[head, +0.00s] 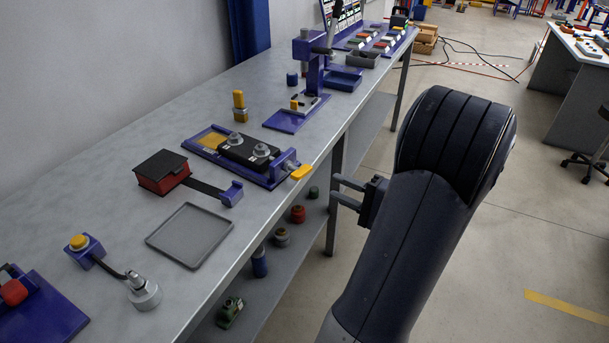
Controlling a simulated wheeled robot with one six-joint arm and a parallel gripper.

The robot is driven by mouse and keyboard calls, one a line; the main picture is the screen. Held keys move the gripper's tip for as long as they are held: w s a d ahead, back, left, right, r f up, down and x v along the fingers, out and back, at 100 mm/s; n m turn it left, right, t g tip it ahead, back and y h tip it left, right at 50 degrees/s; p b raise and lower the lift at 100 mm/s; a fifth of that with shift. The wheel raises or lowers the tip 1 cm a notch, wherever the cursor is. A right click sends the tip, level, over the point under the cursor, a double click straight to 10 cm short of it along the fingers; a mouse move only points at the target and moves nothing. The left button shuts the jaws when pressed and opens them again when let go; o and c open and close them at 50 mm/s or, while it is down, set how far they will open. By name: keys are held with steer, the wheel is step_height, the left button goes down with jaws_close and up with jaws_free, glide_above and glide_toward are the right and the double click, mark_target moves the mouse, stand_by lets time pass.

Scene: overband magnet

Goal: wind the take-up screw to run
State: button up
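A small blue-based unit (205,140) stands on the grey bench, with a black block carrying two round metal fittings (237,139) and a yellow plate at its left end. At its right end is a blue bracket (285,160) with a yellow handle (301,172) that reaches toward the bench's front edge. This looks like the take-up screw, but its thread and any run mark are too small to read. My gripper (340,190) is in front of the bench edge, to the right of and slightly below the yellow handle in the picture. Its two fingers are apart, with nothing between them.
A grey tray (190,234), a red box with a black lid (163,171) and a yellow-topped post (239,105) stand nearby on the bench (130,130). A blue press (313,65) stands farther back. Several small items sit on the shelf below.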

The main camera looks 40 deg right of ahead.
mark_target(306, 174)
steer(key=x, duration=0.9)
steer(key=shift+w+a, duration=0.1)
steer(key=shift+w, duration=0.05)
jaws_close()
